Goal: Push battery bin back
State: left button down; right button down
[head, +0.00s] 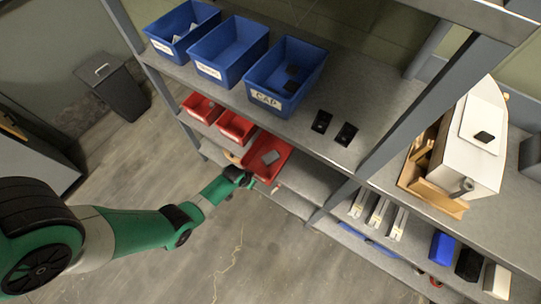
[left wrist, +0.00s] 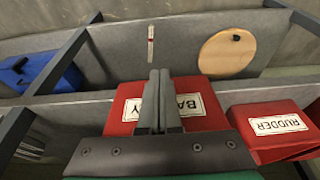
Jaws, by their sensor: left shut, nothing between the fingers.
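The battery bin (head: 279,151) is a red bin on the middle shelf in the head view, with a grey item inside. It sits farther forward than the two red bins to its left. In the left wrist view the red battery bin (left wrist: 213,90) shows a white label, partly covered by my fingers. My left gripper (head: 249,182) is at the front of this bin. Its fingers (left wrist: 159,78) are shut and empty, in front of the label; I cannot tell whether they touch it. My right gripper is not in view.
Two red bins (head: 236,126) stand left of the battery bin; one labelled RUDDER (left wrist: 265,135) shows in the wrist view. Blue bins (head: 286,75) stand on the shelf above. A grey shelf post (head: 385,140) stands to the right. The shelf right of the battery bin is clear.

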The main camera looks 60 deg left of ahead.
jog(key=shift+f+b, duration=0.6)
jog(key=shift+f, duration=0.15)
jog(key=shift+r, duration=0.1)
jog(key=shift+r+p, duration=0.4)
jog(key=shift+p, duration=0.05)
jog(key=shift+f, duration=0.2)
